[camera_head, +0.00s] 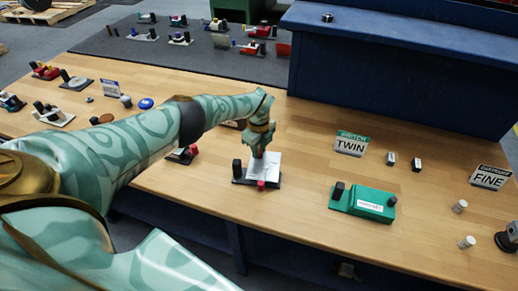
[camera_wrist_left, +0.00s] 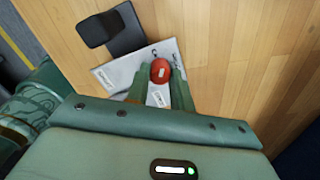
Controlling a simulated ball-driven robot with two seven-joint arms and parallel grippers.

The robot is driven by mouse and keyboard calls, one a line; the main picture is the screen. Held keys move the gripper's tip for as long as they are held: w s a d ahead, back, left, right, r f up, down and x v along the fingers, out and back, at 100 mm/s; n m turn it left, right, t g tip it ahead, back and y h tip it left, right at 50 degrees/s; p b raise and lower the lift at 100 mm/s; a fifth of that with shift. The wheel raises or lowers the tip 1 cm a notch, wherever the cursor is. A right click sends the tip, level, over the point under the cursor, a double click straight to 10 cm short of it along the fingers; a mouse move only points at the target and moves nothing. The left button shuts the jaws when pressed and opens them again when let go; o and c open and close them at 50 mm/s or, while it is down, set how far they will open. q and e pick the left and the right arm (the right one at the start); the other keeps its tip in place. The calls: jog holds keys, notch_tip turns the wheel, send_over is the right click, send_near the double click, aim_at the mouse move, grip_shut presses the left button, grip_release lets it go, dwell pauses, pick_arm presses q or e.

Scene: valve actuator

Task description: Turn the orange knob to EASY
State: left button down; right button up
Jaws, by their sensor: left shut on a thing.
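The device (camera_head: 265,168) is a silver plate on a dark base on the wooden bench, with a black block (camera_head: 237,168) at its left. The block also shows in the wrist view (camera_wrist_left: 96,30). My left gripper (camera_head: 259,151) points down over the plate. In the wrist view, its two green fingers (camera_wrist_left: 161,75) are shut on the round red-orange knob (camera_wrist_left: 160,70), one on each side. A small red part (camera_head: 261,185) sits at the plate's front edge. The plate's markings are too small to read. My right gripper is not in view.
A green box (camera_head: 365,204) with black knobs stands to the right, behind it a TWIN sign (camera_head: 351,144). A FINE sign (camera_head: 490,178) stands at far right. A dark blue cabinet (camera_head: 390,65) rises behind. Bare bench lies between the device and green box.

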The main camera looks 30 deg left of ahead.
pick_arm(q)
jog(key=c, duration=1.2)
grip_release()
jog(key=shift+r, duration=0.1)
jog(key=shift+r+p, duration=0.3)
jog(key=shift+r, duration=0.1)
notch_tip(320, 180, up, 15)
jog(key=p, duration=0.4)
jog(key=shift+r, duration=0.15)
